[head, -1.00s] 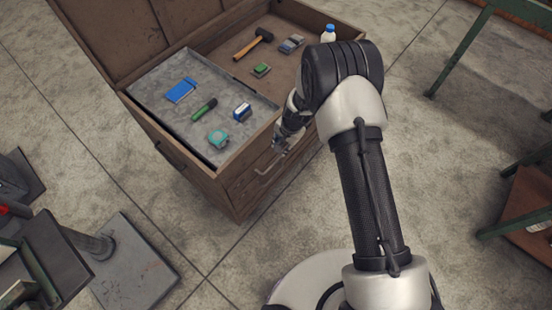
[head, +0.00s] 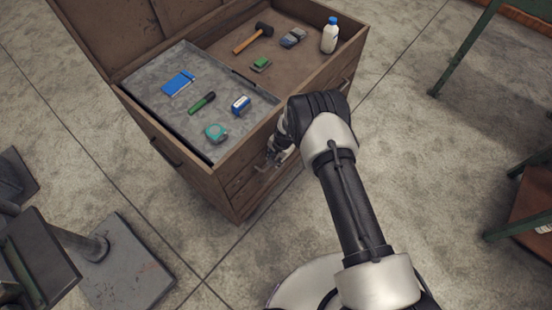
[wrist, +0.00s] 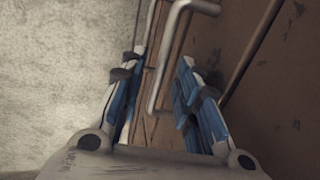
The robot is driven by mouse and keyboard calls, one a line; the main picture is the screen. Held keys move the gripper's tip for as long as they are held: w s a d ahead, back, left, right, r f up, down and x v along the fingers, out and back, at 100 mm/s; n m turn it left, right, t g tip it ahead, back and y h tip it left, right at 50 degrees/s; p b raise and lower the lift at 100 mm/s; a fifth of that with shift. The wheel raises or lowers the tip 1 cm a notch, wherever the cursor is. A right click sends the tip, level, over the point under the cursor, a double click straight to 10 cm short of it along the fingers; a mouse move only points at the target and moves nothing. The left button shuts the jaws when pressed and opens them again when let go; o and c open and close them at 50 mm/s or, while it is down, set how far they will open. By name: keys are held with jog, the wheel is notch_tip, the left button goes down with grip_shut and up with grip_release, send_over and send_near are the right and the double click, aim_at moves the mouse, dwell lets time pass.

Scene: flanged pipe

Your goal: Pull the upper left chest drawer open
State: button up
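The wooden chest (head: 215,180) stands with its lid up, and its drawer front (head: 245,180) faces my arm. The drawer looks closed in its front. My gripper (head: 272,158) is at the left part of this front, by a metal bar handle (head: 262,168). In the wrist view, my gripper (wrist: 160,95) is open, with one blue-padded finger on each side of the handle (wrist: 163,60). The bar lies between the fingers, and a gap shows on both sides of it. My gripper hides part of the drawer front in the head view.
The chest's open top holds a grey tray (head: 150,88) with small tools, a hammer (head: 253,38) and a white bottle (head: 329,38). A grey metal stand (head: 115,265) is at lower left. A green-legged table (head: 462,50) is at right. Floor before the chest is clear.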

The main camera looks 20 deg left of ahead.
jog(key=shift+f, duration=0.1)
jog(key=shift+c, duration=0.4)
grip_shut()
dwell(0.4)
